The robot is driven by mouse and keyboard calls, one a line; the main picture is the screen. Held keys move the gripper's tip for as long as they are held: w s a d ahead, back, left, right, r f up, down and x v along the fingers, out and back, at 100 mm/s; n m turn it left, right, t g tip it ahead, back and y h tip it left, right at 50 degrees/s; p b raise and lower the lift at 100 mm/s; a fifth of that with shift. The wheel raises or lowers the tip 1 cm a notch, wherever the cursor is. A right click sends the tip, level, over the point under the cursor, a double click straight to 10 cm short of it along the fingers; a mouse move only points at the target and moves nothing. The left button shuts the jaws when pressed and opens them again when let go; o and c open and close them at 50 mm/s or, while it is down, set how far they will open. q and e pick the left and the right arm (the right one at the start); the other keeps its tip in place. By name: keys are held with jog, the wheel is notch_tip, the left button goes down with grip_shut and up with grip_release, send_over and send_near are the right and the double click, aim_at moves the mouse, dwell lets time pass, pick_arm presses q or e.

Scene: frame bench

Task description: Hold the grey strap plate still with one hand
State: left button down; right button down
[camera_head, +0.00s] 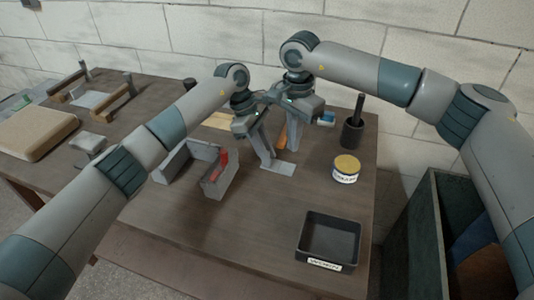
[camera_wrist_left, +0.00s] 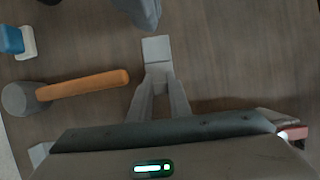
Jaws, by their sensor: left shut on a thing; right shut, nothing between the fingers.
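The grey strap plate (camera_head: 284,168) lies flat on the brown bench; in the left wrist view (camera_wrist_left: 156,48) its bare end shows beyond my fingertips. My left gripper (camera_head: 269,162) reaches down to the plate's near-left end and is shut on it. Its two fingers meet at the plate's edge in the left wrist view (camera_wrist_left: 160,72). My right gripper (camera_head: 293,146) is shut and empty, above and just past the plate's free end. Part of it shows at the top of the left wrist view (camera_wrist_left: 143,12). The gripped end is hidden by my left fingers.
A grey channel piece with a red part (camera_head: 220,172) stands left of the plate. An orange-handled mallet (camera_wrist_left: 85,84) lies behind it. A yellow-lidded tin (camera_head: 346,168), dark cup (camera_head: 352,132) and black tray (camera_head: 328,240) are to the right. The front bench middle is clear.

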pick_arm(q)
jog(key=shift+f, duration=0.1)
jog(key=c, duration=1.6)
grip_release()
jog(key=shift+o, duration=0.2)
jog(key=v, duration=1.2)
jog(key=shift+a+f, duration=0.1)
